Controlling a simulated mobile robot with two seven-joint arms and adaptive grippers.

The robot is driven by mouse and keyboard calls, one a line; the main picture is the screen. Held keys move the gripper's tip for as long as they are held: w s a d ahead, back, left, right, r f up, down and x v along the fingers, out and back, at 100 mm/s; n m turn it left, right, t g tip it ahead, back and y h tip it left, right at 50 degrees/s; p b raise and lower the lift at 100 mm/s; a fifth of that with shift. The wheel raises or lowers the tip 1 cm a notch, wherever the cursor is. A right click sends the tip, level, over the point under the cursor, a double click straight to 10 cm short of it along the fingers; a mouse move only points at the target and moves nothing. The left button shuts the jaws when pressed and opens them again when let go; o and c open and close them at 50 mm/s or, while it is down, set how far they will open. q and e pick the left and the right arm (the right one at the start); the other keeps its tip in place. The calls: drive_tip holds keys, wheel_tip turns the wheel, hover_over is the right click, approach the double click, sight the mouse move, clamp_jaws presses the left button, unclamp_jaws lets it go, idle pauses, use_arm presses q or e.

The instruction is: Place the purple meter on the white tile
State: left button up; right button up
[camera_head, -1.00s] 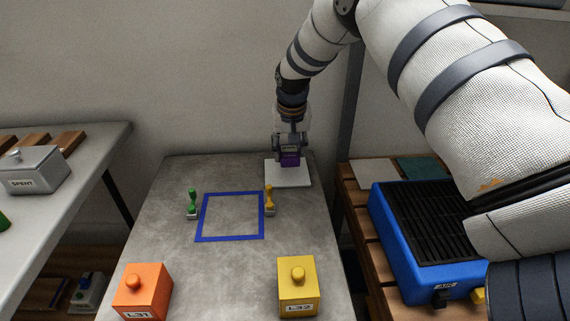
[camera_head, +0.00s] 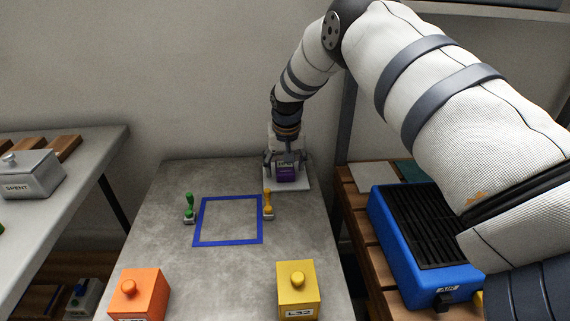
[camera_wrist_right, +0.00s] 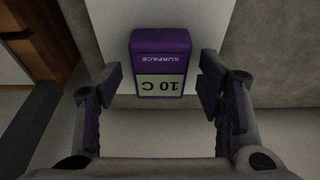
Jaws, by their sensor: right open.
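The purple meter (camera_head: 287,175) stands on the white tile (camera_head: 303,185) at the far right of the grey table. In the right wrist view the meter (camera_wrist_right: 160,42) shows a pale "10 C" display and the word "SURFACE", upside down. The tile (camera_wrist_right: 211,28) shows behind it. My right gripper (camera_head: 286,168) is at the meter with its fingers spread. In the wrist view the gripper (camera_wrist_right: 160,85) has a finger on each side of the meter, with clear gaps. My left gripper is not in view.
A blue square outline (camera_head: 229,242) lies on the table between a green stamp (camera_head: 189,208) and a yellow stamp (camera_head: 268,205). An orange box (camera_head: 138,295) and a yellow box (camera_head: 297,290) stand in front. A blue dryer-like unit (camera_head: 420,240) is on the right rack.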

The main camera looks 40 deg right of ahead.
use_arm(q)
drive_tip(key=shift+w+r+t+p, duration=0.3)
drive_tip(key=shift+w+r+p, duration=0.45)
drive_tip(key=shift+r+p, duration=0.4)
use_arm(e)
drive_tip(key=v, duration=1.2)
drive_tip(key=shift+r, duration=0.15)
